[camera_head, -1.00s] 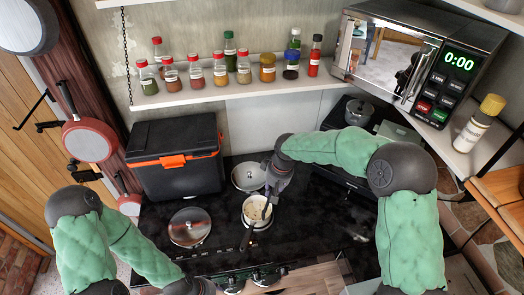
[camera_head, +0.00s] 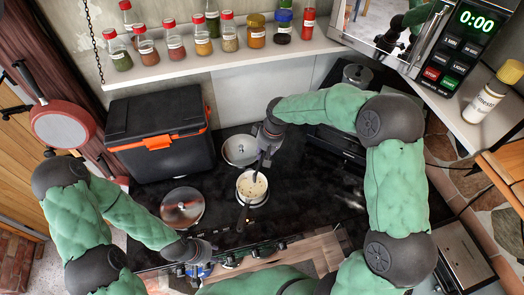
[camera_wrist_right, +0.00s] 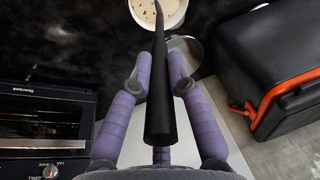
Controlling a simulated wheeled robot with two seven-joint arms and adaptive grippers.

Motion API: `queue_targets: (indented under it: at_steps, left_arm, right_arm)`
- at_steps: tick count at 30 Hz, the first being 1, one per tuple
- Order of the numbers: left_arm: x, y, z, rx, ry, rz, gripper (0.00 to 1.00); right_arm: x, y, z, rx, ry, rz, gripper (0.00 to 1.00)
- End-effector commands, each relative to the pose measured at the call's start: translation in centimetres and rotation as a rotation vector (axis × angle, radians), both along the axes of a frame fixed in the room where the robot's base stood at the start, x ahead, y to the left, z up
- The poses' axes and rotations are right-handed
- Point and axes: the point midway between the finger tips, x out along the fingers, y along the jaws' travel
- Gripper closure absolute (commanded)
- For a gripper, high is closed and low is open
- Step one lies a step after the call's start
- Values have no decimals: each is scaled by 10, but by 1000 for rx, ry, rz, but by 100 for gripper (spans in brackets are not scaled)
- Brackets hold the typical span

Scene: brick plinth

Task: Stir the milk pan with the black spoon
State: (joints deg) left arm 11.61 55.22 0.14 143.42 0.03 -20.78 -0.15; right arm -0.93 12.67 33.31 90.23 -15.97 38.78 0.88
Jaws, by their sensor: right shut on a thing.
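The milk pan (camera_head: 262,192) is a small light pan with creamy, speckled contents, standing on the black stove top with its dark handle toward me. It also shows at the top of the right wrist view (camera_wrist_right: 140,12). My right gripper (camera_head: 264,150) is above and behind the pan. It is shut on the black spoon (camera_wrist_right: 161,100), with the handle between its purple fingers. The spoon's lower end reaches into the pan's contents. My left gripper (camera_head: 203,256) is low at the stove's front edge, left of the pan handle; its fingers are too small and dark to tell their opening.
Two round metal lids lie on the stove (camera_head: 290,220), one behind the pan (camera_head: 240,150) and one to its left (camera_head: 182,208). A black cool box (camera_head: 155,140) with orange trim stands at back left. A jar shelf (camera_head: 225,60) and a microwave (camera_head: 440,60) are above.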

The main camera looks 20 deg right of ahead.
Motion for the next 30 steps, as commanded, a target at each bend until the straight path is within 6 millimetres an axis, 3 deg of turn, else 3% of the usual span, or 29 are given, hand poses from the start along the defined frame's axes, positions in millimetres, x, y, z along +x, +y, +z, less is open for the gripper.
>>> queue_targets:
  at_steps: [30]
  left_arm:
    - [0, 0, -61, 0, 0, 0, 60]
  right_arm:
    - [5, 8, -82, 0, 0, -1, 100]
